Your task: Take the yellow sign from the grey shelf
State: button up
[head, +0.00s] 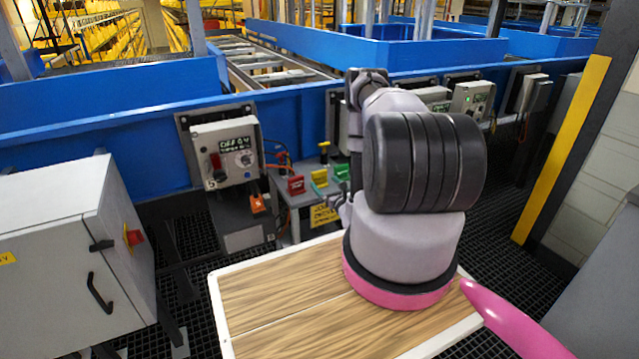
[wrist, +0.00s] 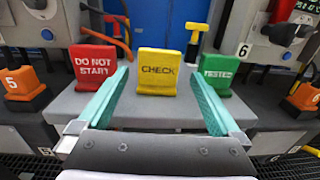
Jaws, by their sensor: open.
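The yellow sign (wrist: 157,72) reads "CHECK" and stands upright on the grey shelf (wrist: 150,112), between a red sign and a green sign. In the head view the yellow sign (head: 320,178) is small, left of my arm. My gripper (wrist: 160,80) is open, with a teal finger on each side of the yellow sign. The sign lies in line with the gap, near the fingertips. I cannot tell how far between the fingers it is. In the head view my arm hides most of my gripper.
A red "DO NOT START" sign (wrist: 95,62) is close to the left finger. A green sign (wrist: 217,72) is close to the right finger. A yellow T-shaped handle (wrist: 196,42) stands behind. Control boxes (head: 226,150) flank the shelf, with orange numbered blocks (wrist: 24,84) beside it.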

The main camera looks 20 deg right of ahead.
aim_at(317, 172)
jog(key=w, duration=0.8)
jog(key=shift+w+r, duration=0.15)
jog(key=shift+w, duration=0.2)
jog(key=c, duration=1.4)
